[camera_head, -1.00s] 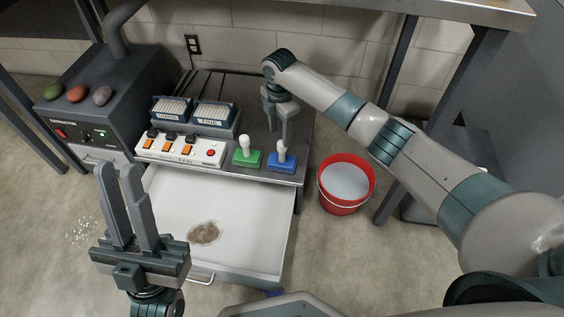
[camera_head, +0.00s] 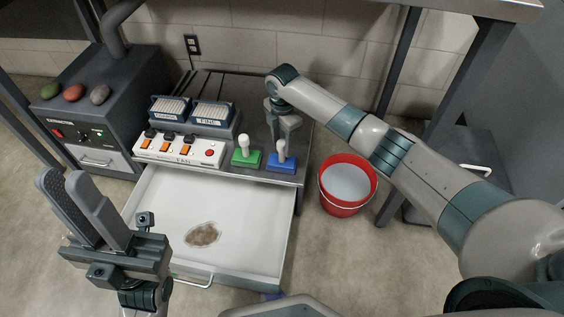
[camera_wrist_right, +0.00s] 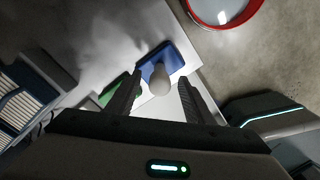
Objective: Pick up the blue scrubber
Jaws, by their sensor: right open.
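The blue scrubber (camera_head: 281,165) has a blue base and a pale upright knob handle. It stands at the front right of the grey bench top, right of a green scrubber (camera_head: 246,158). My right gripper (camera_head: 284,137) is just above and behind it, pointing down. In the right wrist view the open fingers (camera_wrist_right: 158,88) lie on either side of the blue scrubber's (camera_wrist_right: 174,57) knob; I cannot tell how deep the knob is between them. My left gripper (camera_head: 66,182) is open and empty at the left, pointing up, away from the scrubbers.
A white switch panel (camera_head: 180,151) and two blue-framed blocks (camera_head: 190,112) stand left of the scrubbers. Below is an open white drawer (camera_head: 160,215) with a brown stain (camera_head: 203,235). A red bucket (camera_head: 347,207) is on the floor at right. A dark machine (camera_head: 100,115) stands at left.

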